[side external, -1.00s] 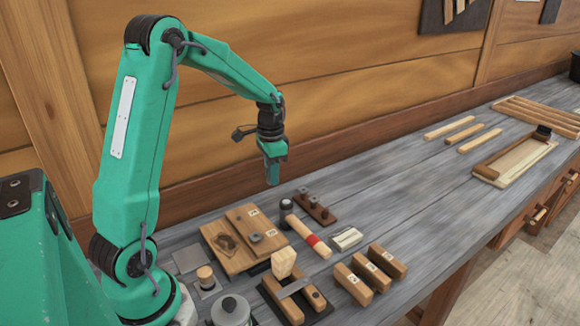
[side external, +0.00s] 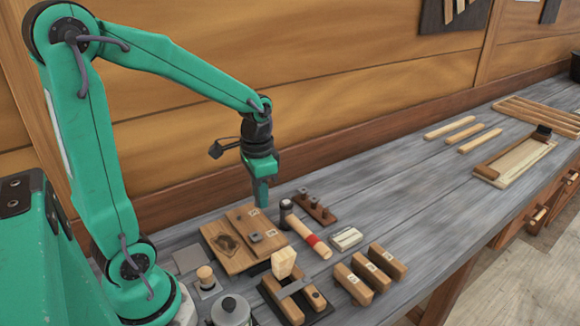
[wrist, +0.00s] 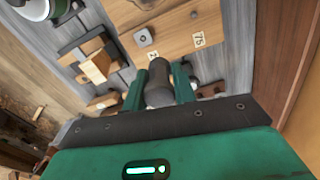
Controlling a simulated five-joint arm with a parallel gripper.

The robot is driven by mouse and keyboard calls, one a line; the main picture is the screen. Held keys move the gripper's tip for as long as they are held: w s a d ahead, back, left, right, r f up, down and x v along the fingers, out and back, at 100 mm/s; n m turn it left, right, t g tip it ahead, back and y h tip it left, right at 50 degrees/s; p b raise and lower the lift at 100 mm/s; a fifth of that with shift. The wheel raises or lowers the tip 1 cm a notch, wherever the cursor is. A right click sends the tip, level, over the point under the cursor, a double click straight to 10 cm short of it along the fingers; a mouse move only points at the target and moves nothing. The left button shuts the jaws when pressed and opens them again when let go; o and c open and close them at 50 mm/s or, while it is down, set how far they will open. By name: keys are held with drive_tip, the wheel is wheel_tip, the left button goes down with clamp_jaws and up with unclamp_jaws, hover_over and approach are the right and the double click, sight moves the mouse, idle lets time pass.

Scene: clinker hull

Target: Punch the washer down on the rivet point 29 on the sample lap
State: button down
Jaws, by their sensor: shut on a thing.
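The sample lap, two overlapping wooden boards, lies on the bench in the side view (side external: 240,217) and fills the upper wrist view (wrist: 178,25). A grey square washer-like piece with a dark centre (side external: 257,237) sits on it, also in the wrist view (wrist: 140,37). Two small number labels (wrist: 199,39) are on the boards, too small to read surely. My gripper (side external: 261,198) is above the lap's far right edge. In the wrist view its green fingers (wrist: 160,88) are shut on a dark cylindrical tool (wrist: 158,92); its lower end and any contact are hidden.
A hammer with a red-banded handle (side external: 302,230) lies right of the lap, close to my gripper. A dark rack with several pegs (side external: 315,208) is behind it. Wooden blocks (side external: 354,284) and a clamp-like holder (side external: 290,300) stand in front. The right part of the bench is clearer.

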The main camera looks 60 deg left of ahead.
sight(256, 238)
drive_tip(key=s+d, duration=0.2)
drive_tip(key=shift+s+r, duration=0.1)
drive_tip(key=shift+s, duration=0.25)
drive_tip(key=shift+f, duration=2.9)
drive_tip(key=shift+f, duration=0.65)
drive_tip(key=c, duration=1.1)
unclamp_jaws()
drive_tip(key=shift+o, duration=0.2)
wheel_tip(256, 238, up, 8)
